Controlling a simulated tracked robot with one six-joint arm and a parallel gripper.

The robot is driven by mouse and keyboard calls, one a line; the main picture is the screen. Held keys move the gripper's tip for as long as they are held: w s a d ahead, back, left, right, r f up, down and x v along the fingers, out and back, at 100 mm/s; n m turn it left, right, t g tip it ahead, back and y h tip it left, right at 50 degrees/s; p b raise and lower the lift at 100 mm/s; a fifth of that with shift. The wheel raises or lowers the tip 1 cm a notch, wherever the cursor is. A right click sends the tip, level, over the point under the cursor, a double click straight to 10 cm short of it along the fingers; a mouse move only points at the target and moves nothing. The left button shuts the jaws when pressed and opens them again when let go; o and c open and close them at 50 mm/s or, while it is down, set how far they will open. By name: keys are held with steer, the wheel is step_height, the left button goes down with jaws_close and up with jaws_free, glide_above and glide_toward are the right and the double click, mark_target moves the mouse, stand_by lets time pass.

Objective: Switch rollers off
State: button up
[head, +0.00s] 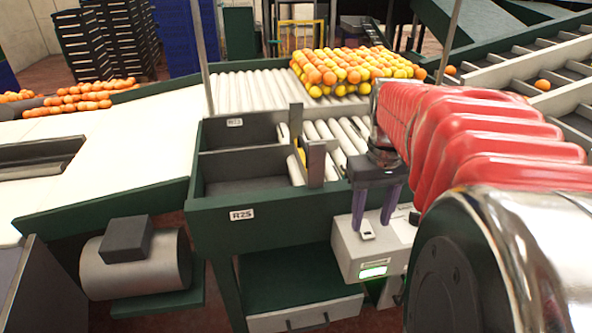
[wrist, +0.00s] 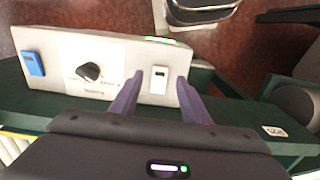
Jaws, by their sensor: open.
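A pale control box (head: 350,252) stands at the front of the roller table, with a lit green display (head: 373,272) on its front. In the wrist view the box's panel (wrist: 125,60) carries a blue button (wrist: 32,63), a black rotary knob (wrist: 90,71) and a white switch plate (wrist: 159,79) with a small dark part. My gripper (head: 374,222) is open and empty above the panel. In the wrist view its purple fingers (wrist: 160,84) stand on either side of the switch plate. I cannot tell whether they touch the panel, nor the switch's position.
White rollers (head: 255,92) run behind, with many oranges and yellow fruit (head: 350,72) heaped on them. A green-framed bin (head: 240,180) marked R25 lies left of the box. Upright dark posts (head: 316,163) stand close to my gripper. A metal drum (head: 135,265) sits lower left.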

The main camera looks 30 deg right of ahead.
mark_target(368, 234)
steer(key=shift+f, duration=1.65)
steer(key=shift+c, duration=0.5)
